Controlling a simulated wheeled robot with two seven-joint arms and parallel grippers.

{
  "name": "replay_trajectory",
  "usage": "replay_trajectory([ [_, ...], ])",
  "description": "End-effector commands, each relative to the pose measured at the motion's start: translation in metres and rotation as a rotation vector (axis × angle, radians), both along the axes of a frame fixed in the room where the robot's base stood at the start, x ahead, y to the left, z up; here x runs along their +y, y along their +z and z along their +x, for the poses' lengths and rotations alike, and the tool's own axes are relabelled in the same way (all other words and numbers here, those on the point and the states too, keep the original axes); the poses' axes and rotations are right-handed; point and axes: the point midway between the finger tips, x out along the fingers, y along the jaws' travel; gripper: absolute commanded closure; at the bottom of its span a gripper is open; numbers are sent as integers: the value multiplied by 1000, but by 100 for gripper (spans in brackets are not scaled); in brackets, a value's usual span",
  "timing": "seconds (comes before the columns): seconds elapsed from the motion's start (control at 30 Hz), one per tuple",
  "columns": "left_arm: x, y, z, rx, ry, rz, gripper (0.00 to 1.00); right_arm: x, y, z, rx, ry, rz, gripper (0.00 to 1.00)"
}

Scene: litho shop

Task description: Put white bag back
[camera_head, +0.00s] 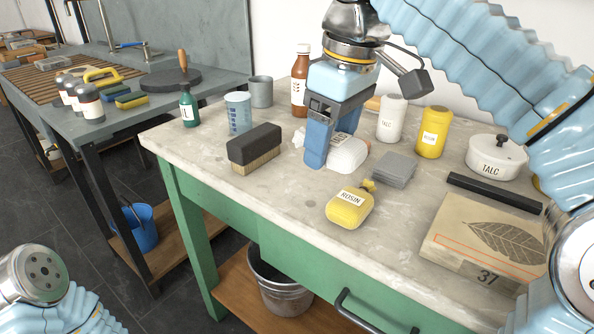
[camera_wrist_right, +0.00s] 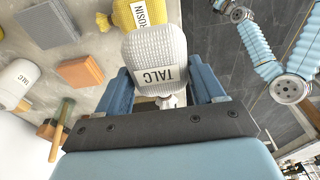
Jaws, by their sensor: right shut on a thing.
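The white bag (camera_head: 348,153), labelled TALC, is between the blue fingers of my right gripper (camera_head: 330,150) over the middle of the stone-topped bench (camera_head: 270,205). In the right wrist view the same white bag (camera_wrist_right: 155,50) has its narrow neck between the two fingers (camera_wrist_right: 160,95), which are shut on it. I cannot tell whether the bag touches the bench top. A yellow ROSIN bag (camera_head: 350,207) lies just in front of it. Of my left arm only a link shows at the lower left; its gripper is out of view.
A dark brush (camera_head: 254,148) stands left of the bag, a grey block (camera_head: 394,170) to the right. Behind are a brown bottle (camera_head: 300,95), a white TALC bottle (camera_head: 392,118) and a yellow bottle (camera_head: 433,132). A lidded white pot (camera_head: 495,158) and a leaf-printed stone (camera_head: 490,240) are at right.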

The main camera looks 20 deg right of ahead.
Motion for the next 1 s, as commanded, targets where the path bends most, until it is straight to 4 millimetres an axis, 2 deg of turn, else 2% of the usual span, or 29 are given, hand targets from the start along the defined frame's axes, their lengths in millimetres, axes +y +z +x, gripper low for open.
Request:
replay_trajectory([
  [0.1, 0, 2, 0, 0, -1, 0, 6, 11, -16, 31, 3, -2, -2, 56],
  [0.2, 0, -4, 0, 0, 0, 0, 6, 16, -37, 43, 3, -1, -1, 56],
  [0.3, 0, -4, 0, -1, 0, 0, 6, 19, -47, 53, 1, -2, 0, 56],
  [0.47, 0, -5, 0, -1, 1, 0, 6, 22, -58, 61, 2, -2, -1, 56],
  [0.57, 0, -7, 0, 0, 1, 1, 6, 26, -73, 72, 3, -2, -2, 56],
  [0.7, 0, -15, 0, -1, 3, 1, 6, 26, -97, 72, 1, -1, 1, 56],
  [1.0, 1, -14, 0, -1, 3, 1, 6, 26, -102, 72, -1, -1, 1, 56],
])
